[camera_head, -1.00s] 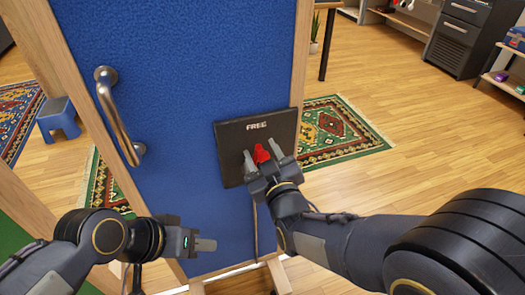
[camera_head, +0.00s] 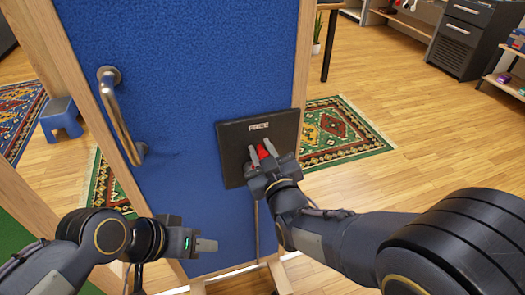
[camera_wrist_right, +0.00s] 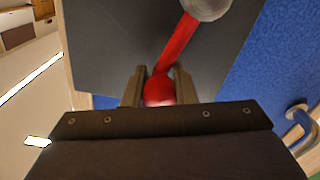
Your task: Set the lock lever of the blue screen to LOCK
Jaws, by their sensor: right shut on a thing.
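The blue screen (camera_head: 185,70) stands upright in a wooden frame. A black plate (camera_head: 235,136) is fixed low on its right side, with white lettering near its top that is too blurred to read now. The red lock lever (camera_head: 263,152) sits on this plate. My right gripper (camera_head: 262,156) is shut on the lever. In the right wrist view, the fingers (camera_wrist_right: 160,88) close around its red knob (camera_wrist_right: 159,90), and the red arm runs up to a grey round hub (camera_wrist_right: 206,5). My left gripper (camera_head: 205,244) is low before the screen, apart from it; its finger opening cannot be made out.
A metal pull handle (camera_head: 117,112) is on the screen's left side. A cable (camera_head: 257,232) hangs below the plate. A blue stool (camera_head: 60,118) and a patterned rug (camera_head: 340,138) lie beyond the screen. Open wooden floor is at right.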

